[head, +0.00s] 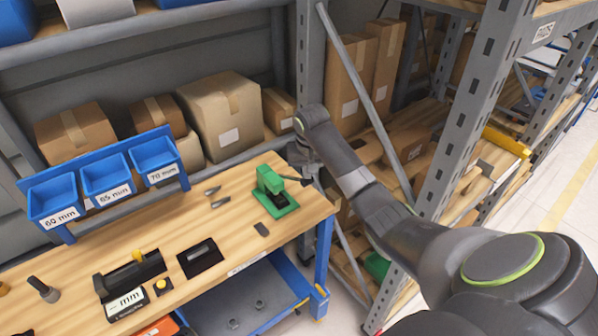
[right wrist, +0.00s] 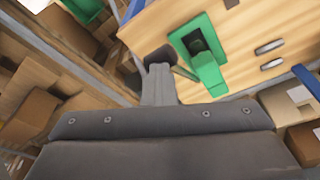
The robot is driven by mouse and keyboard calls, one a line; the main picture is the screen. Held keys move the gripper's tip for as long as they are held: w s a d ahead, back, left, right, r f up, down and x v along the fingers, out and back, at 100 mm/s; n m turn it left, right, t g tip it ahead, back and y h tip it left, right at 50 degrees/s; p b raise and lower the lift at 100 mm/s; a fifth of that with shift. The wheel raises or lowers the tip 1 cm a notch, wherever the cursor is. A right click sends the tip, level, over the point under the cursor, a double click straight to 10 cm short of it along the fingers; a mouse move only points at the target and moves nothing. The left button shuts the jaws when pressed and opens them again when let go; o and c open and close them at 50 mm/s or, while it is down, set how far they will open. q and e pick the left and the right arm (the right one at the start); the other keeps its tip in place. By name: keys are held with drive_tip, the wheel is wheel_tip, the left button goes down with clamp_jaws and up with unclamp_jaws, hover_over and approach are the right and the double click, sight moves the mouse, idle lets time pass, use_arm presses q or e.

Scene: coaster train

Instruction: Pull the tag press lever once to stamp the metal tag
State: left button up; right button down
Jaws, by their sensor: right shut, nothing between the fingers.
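The green tag press (head: 268,182) stands on a green base at the right end of the wooden bench. Its dark lever (head: 292,179) sticks out to the right. My right gripper (head: 309,176) is shut and empty at the lever's outer end. In the right wrist view, the shut fingers (right wrist: 158,85) reach up to the lever's dark knob (right wrist: 158,56), beside the green press (right wrist: 203,55). Whether they touch it I cannot tell. A metal tag in the press cannot be made out. My left gripper is not in view.
Two small metal pieces (head: 220,202) and a dark flat piece (head: 261,229) lie near the press. Blue bins (head: 105,179) stand at the bench's back left. A grey shelf post (head: 465,110) rises close to my right arm.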

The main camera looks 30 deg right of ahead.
sight(308, 185)
drive_tip(key=shift+s+a+f, duration=0.1)
drive_tip(key=shift+s+f, duration=0.1)
drive_tip(key=shift+f, duration=0.5)
drive_tip(key=shift+w+f, duration=0.5)
drive_tip(key=shift+w, duration=0.3)
drive_tip(key=shift+w+f, duration=0.1)
drive_tip(key=shift+w, duration=0.1)
drive_tip(key=shift+s, duration=0.1)
drive_tip(key=shift+s+f, duration=0.3)
drive_tip(key=shift+s, duration=0.3)
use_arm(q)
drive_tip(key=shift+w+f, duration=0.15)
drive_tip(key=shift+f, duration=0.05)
use_arm(e)
drive_tip(key=shift+s+f, duration=0.25)
drive_tip(key=shift+f, duration=0.7)
